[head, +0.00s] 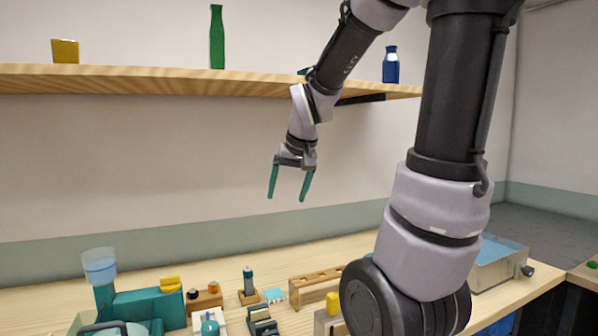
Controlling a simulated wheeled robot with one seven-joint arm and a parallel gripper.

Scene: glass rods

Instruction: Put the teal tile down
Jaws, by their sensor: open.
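My gripper (288,196) hangs in the air above the bench, in front of the wall and below the shelf. Its two teal fingers point down and stand apart, with nothing between them. A small flat light-teal square, which looks like the teal tile (274,295), lies on the wooden bench well below my gripper. It is between a small wooden block holding a dark, teal-banded bottle (248,281) and a wooden rack with holes (315,285). It is small in this view, and I cannot tell exactly what it touches.
A wooden shelf (150,80) above holds a yellow block (65,51), a green bottle (217,38) and a blue bottle (391,65). A teal machine with a clear cup (100,266) stands at the left. A clear-topped basin (498,255) is at the right. My arm hides part of the bench.

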